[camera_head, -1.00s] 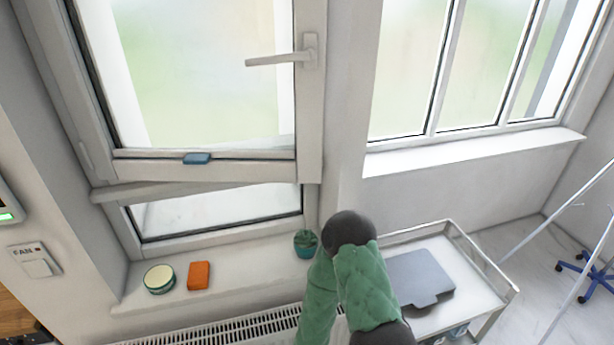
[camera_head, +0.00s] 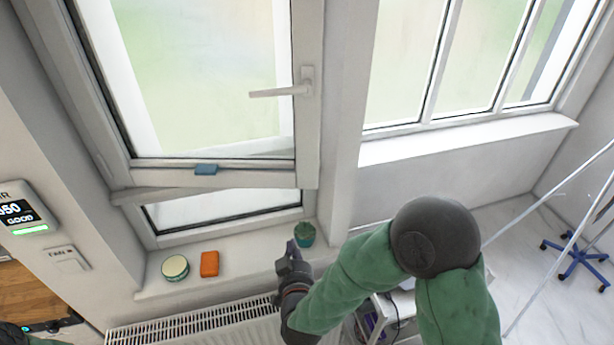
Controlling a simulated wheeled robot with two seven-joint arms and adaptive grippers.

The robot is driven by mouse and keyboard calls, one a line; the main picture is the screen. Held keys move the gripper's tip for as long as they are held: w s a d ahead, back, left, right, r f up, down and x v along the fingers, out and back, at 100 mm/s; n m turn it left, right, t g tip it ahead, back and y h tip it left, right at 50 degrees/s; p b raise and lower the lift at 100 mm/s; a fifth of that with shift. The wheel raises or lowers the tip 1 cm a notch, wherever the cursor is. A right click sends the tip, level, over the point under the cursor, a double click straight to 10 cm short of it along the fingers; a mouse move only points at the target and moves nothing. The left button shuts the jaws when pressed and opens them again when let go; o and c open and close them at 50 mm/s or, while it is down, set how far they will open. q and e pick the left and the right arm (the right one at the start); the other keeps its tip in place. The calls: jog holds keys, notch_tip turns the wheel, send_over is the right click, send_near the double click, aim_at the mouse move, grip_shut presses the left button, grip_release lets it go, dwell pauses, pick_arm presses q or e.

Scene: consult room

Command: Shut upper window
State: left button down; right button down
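The upper window (camera_head: 229,176) has a white frame, and its lower edge stands out from the fixed frame over the lower pane, so it looks open. Its white handle (camera_head: 282,91) points left, on the right side of the frame. A small blue piece (camera_head: 206,169) sits on its bottom rail. My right gripper (camera_head: 288,255) is dark and hangs over the sill's right part, below the window and left of a small potted plant (camera_head: 305,233). It touches no part of the window that I can see. Its fingers are too small and dark to judge. My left gripper is out of view.
On the sill (camera_head: 240,247) stand a round tin (camera_head: 175,267) and an orange block (camera_head: 209,263). A radiator (camera_head: 190,332) is below. A white trolley (camera_head: 376,315) is partly hidden by my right arm. A wall display (camera_head: 22,211) is at left.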

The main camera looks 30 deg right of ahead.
notch_tip(320, 180, up, 9)
jog(key=s+d+m+t+h+p, duration=0.1)
jog(key=s+d+h+p, duration=0.1)
jog(key=s+h, duration=0.1)
jog(key=p, duration=0.2)
send_near(307, 182)
jog(key=x, duration=0.7)
jog(key=shift+w, duration=0.1)
